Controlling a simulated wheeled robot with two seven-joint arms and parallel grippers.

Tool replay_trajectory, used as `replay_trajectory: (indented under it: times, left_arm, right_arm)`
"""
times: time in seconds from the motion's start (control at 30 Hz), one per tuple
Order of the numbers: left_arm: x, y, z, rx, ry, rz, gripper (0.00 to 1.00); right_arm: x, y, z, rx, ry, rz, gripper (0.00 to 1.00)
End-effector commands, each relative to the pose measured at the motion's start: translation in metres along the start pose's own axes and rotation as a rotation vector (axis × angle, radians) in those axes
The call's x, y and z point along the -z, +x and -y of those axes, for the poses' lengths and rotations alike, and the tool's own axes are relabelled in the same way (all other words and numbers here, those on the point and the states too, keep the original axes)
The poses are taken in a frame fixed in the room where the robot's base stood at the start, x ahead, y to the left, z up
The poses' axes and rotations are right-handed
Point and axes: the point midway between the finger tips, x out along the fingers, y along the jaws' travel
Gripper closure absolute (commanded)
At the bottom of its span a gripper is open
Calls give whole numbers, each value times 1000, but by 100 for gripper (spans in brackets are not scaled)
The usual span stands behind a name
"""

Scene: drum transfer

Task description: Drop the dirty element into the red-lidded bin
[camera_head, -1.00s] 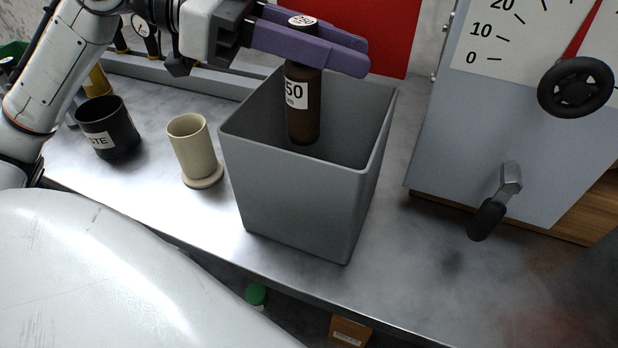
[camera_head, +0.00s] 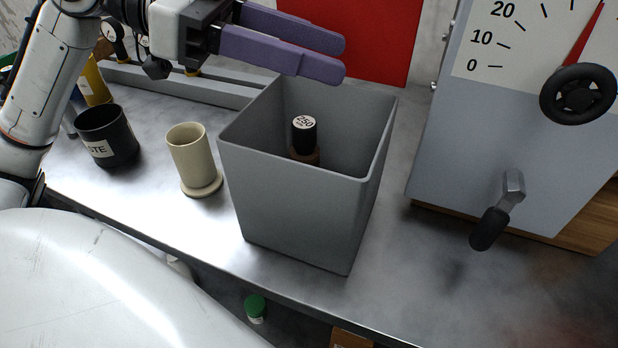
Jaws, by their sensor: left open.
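A brown cylindrical element with a black top marked 250 (camera_head: 304,133) stands inside the grey open bin (camera_head: 300,215). Its lower part is hidden by the bin's front wall. The red panel (camera_head: 372,35) rises behind the bin; I cannot tell whether it is the bin's lid. My left gripper (camera_head: 340,58) is open and empty, with purple fingers above the bin's back left rim, apart from the element. My right gripper is not in view.
A beige cup on a round foot (camera_head: 192,158) and a black cup with a label (camera_head: 107,136) stand left of the bin. A grey cabinet with a dial, a black handwheel (camera_head: 578,94) and a lever (camera_head: 497,212) stands right. The counter's front right is clear.

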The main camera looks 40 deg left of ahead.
Motion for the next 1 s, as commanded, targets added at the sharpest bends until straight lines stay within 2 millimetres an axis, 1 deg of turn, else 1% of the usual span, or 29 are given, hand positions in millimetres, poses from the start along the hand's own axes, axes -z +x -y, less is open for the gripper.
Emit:
replay_trajectory:
  times: [0.03, 0.2, 0.3, 0.4, 0.57, 1.0]
  left_arm:
    - [0, -10, 1, 2, -1, -5, 54]
    - [0, -43, 1, 2, -2, -5, 54]
    - [0, -59, 1, 2, -1, -3, 54]
    - [0, -69, 0, 1, -1, -3, 54]
    - [0, -76, 0, 0, -1, -2, 54]
    - [0, -76, 0, 0, 0, -1, 54]
  right_arm:
    - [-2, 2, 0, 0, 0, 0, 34]
    - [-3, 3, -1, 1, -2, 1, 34]
    - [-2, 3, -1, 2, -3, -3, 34]
    - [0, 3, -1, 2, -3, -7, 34]
    - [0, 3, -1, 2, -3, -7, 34]
    - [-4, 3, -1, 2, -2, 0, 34]
